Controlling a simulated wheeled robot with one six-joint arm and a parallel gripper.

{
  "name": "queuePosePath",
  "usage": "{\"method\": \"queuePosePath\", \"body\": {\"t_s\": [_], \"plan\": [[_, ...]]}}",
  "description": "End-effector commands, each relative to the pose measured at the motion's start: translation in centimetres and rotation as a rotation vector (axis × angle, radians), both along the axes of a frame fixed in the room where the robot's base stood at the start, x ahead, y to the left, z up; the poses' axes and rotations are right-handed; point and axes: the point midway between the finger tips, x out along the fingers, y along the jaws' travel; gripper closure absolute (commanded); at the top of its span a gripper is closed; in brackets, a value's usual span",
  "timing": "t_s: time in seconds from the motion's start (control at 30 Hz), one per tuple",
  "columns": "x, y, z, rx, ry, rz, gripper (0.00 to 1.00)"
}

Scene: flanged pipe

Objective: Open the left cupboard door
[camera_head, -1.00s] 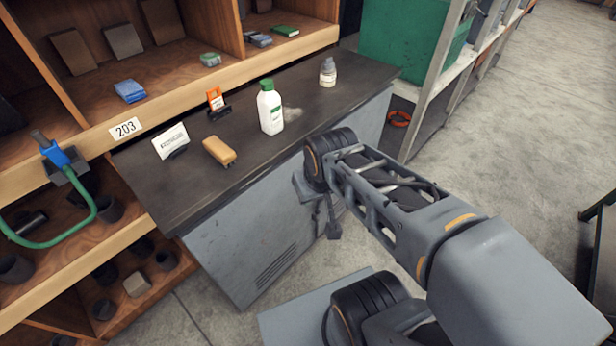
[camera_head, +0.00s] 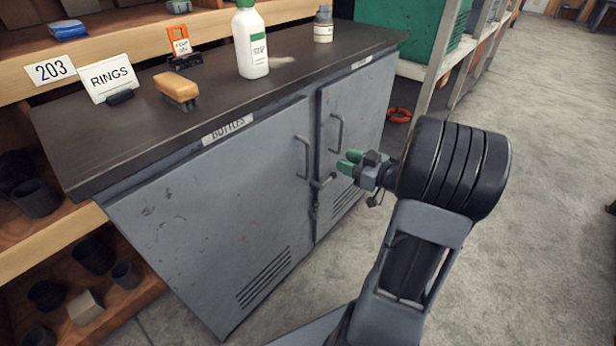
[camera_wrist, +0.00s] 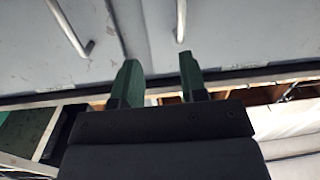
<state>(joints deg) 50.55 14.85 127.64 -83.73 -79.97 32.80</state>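The left cupboard door (camera_head: 215,215) is grey and shut, with a "BOTTLES" label at its top edge. Its bar handle (camera_head: 303,158) stands near its right edge. A dark latch with a short lever (camera_head: 318,184) sits at the seam between the doors. My gripper (camera_head: 349,163) has green fingers, open and empty, in front of the right door, to the right of the left handle and apart from it. In the wrist view, which appears upside down, the fingers (camera_wrist: 160,80) show a gap between them; the left door's handle (camera_wrist: 181,20) is beyond the right-hand finger.
The right door (camera_head: 352,105) is shut, with its own handle (camera_head: 337,133). The worktop (camera_head: 130,140) holds a white bottle (camera_head: 251,45), a brush (camera_head: 177,89) and a "RINGS" sign (camera_head: 109,78). Shelving stands at left, a green crate (camera_head: 415,30) at right. Floor in front is clear.

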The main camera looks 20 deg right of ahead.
Motion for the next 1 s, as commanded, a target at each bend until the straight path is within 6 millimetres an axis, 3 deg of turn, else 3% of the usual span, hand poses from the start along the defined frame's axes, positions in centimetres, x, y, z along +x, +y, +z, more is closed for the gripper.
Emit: {"method": "queuePosePath", "body": {"t_s": [0.03,0.27,0.8,1.0], "plan": [[-0.7,-0.2,-1.6,0.03,-0.004,0.033,0.61],[-1.8,0.4,-2.7,0.102,-0.019,0.124,0.61],[5.8,6.1,-2.7,0.106,-0.02,0.131,0.61],[7.7,7.4,-2.6,0.105,-0.02,0.129,0.61]]}}
